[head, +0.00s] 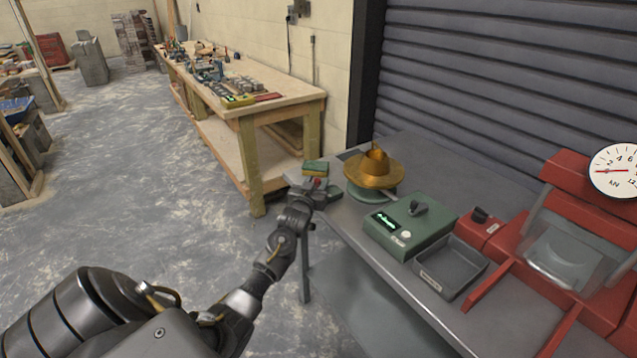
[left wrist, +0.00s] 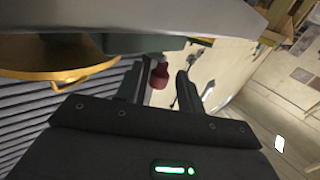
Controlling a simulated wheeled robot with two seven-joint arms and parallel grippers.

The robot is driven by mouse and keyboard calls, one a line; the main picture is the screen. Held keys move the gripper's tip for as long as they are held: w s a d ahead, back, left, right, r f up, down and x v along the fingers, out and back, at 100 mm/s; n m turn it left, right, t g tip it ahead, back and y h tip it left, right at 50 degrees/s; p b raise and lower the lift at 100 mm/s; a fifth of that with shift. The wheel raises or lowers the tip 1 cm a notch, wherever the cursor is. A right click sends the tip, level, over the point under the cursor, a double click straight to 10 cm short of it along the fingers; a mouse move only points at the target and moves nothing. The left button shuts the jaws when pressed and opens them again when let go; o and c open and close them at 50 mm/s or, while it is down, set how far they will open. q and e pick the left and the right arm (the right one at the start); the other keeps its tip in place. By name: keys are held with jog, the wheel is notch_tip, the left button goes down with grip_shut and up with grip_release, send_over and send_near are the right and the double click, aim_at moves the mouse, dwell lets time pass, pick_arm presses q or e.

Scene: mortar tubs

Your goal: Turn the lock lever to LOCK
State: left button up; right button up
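A red knob (head: 317,182), which looks like the end of the lock lever, sits at the left end of the grey bench beside the brass flow table (head: 373,172). In the left wrist view the red knob (left wrist: 160,76) hangs below a green body (left wrist: 145,45). My left gripper (head: 306,190) is at the knob. Its two dark fingers (left wrist: 160,82) are apart, with the knob between or just beyond their tips and gaps showing on both sides. The lever's shaft and any LOCK marking are hidden or too small to read. My right gripper is not in view.
A green control box (head: 410,226), a grey tray (head: 450,266) and a red press with a dial (head: 575,240) stand to the right. A wooden workbench (head: 262,104) stands behind; the floor at left is open.

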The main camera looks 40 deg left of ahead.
pick_arm(q)
jog(key=shift+w+a, duration=0.1)
jog(key=shift+w, duration=0.25)
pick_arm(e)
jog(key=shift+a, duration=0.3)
pick_arm(q)
jog(key=shift+c, duration=0.5)
grip_shut()
jog(key=shift+w+a+m+t+h, duration=0.1)
jog(key=shift+a+m+t+h, duration=0.15)
jog(key=shift+m+h, duration=0.3)
jog(key=shift+w+a+m+t+h, duration=0.1)
jog(key=shift+a+m+t+h, duration=0.2)
jog(key=shift+h, duration=0.35)
jog(key=shift+w+a+m+h+b, duration=0.1)
jog(key=shift+w+m+h+b, duration=0.15)
jog(key=shift+m+h, duration=0.65)
jog(key=shift+h, duration=0.5)
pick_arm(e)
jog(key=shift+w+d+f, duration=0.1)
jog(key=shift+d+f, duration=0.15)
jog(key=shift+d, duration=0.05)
